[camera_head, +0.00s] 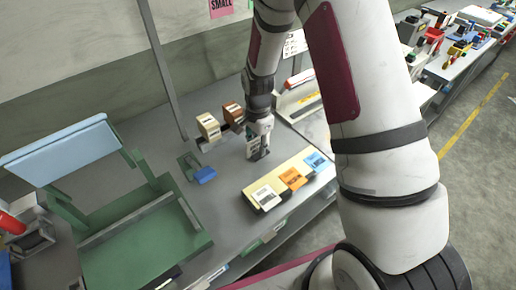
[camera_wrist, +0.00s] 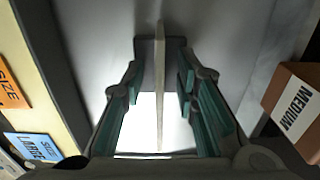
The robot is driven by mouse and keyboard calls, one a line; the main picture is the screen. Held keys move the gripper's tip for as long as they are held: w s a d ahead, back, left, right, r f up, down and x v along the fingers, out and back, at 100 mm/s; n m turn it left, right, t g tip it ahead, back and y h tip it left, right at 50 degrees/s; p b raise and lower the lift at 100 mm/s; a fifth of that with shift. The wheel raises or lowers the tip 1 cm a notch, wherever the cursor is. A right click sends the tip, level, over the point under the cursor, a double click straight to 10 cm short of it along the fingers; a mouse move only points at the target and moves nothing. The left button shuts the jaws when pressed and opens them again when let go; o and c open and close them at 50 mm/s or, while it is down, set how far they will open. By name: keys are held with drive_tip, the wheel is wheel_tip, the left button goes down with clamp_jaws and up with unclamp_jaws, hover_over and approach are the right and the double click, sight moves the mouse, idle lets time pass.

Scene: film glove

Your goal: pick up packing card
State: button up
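The packing card (camera_wrist: 159,95) appears in the wrist view as a thin pale upright sheet, seen edge-on, between my two fingers. My gripper (camera_wrist: 160,72) is open, with a finger on each side of the card and a visible gap on both sides. In the head view my gripper (camera_head: 260,141) points down at the grey bench.
A cream strip (camera_head: 276,177) with size cards lies in front. A green frame (camera_head: 140,240) stands left.

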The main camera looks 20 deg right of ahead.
clamp_jaws()
drive_tip(key=shift+r, duration=0.15)
